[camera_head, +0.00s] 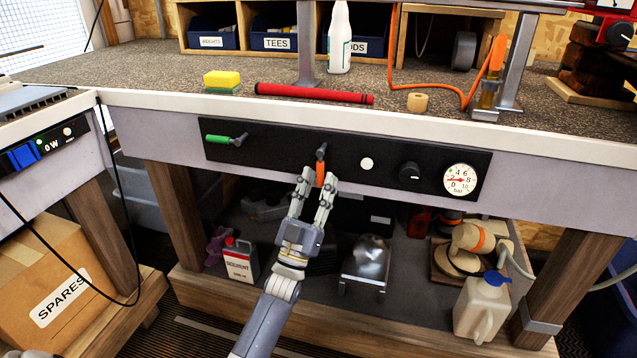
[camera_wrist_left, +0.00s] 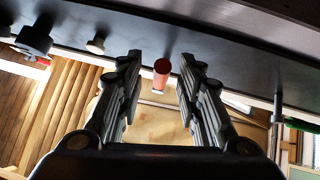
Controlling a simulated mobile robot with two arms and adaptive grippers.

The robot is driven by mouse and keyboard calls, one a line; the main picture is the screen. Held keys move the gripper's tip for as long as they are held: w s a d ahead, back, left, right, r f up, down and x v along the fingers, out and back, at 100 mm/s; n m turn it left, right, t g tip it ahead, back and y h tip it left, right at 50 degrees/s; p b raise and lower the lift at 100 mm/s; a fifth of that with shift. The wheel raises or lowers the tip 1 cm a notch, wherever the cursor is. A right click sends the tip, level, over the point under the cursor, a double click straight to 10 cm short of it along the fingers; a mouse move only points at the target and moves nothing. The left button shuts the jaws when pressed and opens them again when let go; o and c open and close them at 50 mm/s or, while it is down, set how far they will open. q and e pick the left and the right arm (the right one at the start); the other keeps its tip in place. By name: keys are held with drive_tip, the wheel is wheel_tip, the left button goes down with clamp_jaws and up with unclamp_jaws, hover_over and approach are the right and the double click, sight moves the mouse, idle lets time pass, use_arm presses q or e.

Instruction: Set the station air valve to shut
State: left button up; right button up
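The black panel (camera_head: 285,145) on the bench front carries two levers. The orange-red lever (camera_head: 320,172) in the middle hangs straight down from its pivot. The green lever (camera_head: 218,138) at the left lies roughly level. I cannot read which one is the station air valve. My left gripper (camera_head: 318,180) is open, its fingertips on either side of the orange-red lever. In the left wrist view the lever's round end (camera_wrist_left: 161,70) sits between the two fingers, with gaps visible on both sides. My right gripper is not in view.
The panel also has a white button (camera_head: 366,163), a black knob (camera_head: 409,173) and a round pressure gauge (camera_head: 460,180). Above, the bench top holds a yellow sponge (camera_head: 222,80) and a red grip (camera_head: 314,94). A bottle (camera_head: 240,260) and a jug (camera_head: 482,307) stand on the lower shelf.

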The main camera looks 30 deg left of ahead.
use_arm(q)
drive_tip(key=v, duration=1.1)
drive_tip(key=shift+s, duration=0.25)
drive_tip(key=shift+f, duration=0.15)
drive_tip(key=shift+w+d, duration=0.1)
